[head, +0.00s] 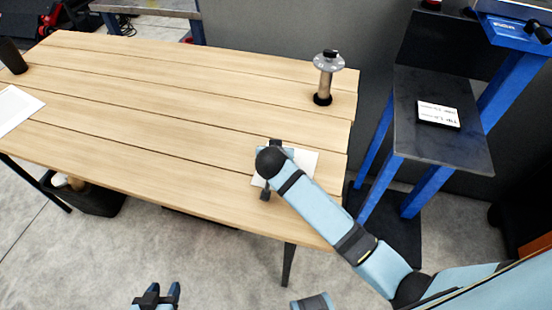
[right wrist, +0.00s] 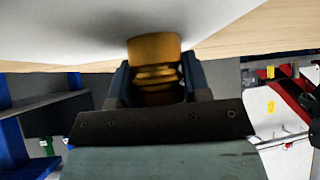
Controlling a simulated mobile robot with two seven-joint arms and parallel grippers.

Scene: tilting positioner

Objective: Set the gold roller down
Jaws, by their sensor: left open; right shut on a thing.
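The gold roller (right wrist: 155,62) is between the fingers of my right gripper (right wrist: 157,85) in the right wrist view. Its end meets or nearly meets a white surface; I cannot tell if there is a gap. In the head view my right gripper (head: 268,178) is over a white sheet (head: 306,159) at the table's right front, and my arm hides the roller. My left gripper (head: 157,297) is open and empty, in front of the table at the bottom edge of the view.
The wooden table (head: 150,110) is mostly clear. A post with a grey disc (head: 328,62) stands at its back right. A white sheet (head: 14,108) and a dark cup (head: 11,56) are at the left. A blue-legged stand (head: 440,150) holds a white label card (head: 438,115).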

